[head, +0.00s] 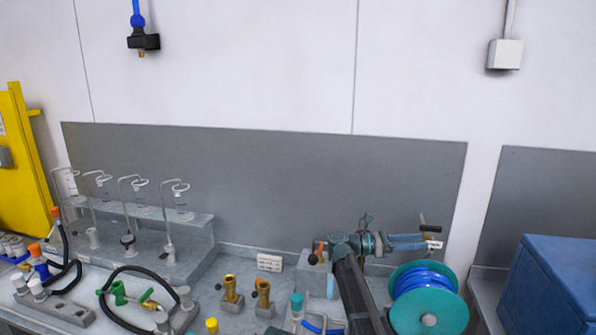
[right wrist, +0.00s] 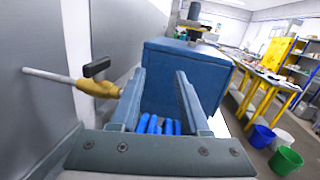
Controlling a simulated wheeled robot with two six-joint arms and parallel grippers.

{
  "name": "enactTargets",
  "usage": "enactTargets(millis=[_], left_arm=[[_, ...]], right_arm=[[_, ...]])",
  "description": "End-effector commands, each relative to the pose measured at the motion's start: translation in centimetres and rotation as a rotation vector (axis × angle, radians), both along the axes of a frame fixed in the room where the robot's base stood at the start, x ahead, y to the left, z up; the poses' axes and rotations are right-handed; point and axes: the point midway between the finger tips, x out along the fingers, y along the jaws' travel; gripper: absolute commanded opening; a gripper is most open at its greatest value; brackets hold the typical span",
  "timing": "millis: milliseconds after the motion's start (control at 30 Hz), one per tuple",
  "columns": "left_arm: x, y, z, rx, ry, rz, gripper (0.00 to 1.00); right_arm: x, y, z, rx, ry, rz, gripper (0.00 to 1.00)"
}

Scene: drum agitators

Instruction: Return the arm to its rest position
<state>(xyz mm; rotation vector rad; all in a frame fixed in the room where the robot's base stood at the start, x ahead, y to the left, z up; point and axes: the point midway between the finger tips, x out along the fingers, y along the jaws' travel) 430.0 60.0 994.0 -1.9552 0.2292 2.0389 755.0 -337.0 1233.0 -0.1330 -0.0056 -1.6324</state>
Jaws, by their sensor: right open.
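My right arm rises from the bottom of the head view, and its right gripper (head: 418,242) points to the right above the teal reel with blue hose (head: 428,298). In the right wrist view the two fingers (right wrist: 158,80) stand apart, with nothing held between them. Blue strips (right wrist: 158,125) show low between the fingers, apparently the reel's hose beyond them. A brass fitting with a black lever (right wrist: 97,86) is left of the fingers; the black lever shows just above the gripper in the head view (head: 430,228). My left gripper is not in view.
A blue box (head: 560,285) stands at the right, ahead of the fingers in the wrist view. The bench holds brass fittings (head: 230,290), black hoses, a green valve (head: 118,292) and a stepped rack (head: 180,240) with bent metal tubes. Grey wall panel (head: 280,185) stands behind.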

Motion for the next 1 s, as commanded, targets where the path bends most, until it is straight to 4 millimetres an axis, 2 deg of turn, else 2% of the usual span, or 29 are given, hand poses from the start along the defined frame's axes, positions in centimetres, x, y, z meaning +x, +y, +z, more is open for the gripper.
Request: enactTargets(millis=[200,367,467,600,767,867,1000], left_arm=[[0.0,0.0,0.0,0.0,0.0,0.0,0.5],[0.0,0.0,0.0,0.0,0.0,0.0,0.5],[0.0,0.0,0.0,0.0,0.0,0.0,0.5],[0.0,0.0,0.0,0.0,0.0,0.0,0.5],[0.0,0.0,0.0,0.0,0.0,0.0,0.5],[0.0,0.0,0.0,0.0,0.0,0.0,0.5],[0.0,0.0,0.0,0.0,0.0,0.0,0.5]], right_arm=[[2.0,-0.1,2.0,-0.095,0.109,0.176,0.46],[4.3,0.9,3.9,-0.217,0.247,0.356,0.46],[6.1,2.7,5.1,-0.342,0.386,0.504,0.46],[8.3,7.1,5.7,-0.569,0.638,0.722,0.46],[9.2,13.0,3.8,-0.856,0.954,0.936,0.46],[8.4,16.5,1.2,-1.043,1.162,1.053,0.46],[5.7,20.4,-3.9,-1.312,1.461,1.2,0.46]])
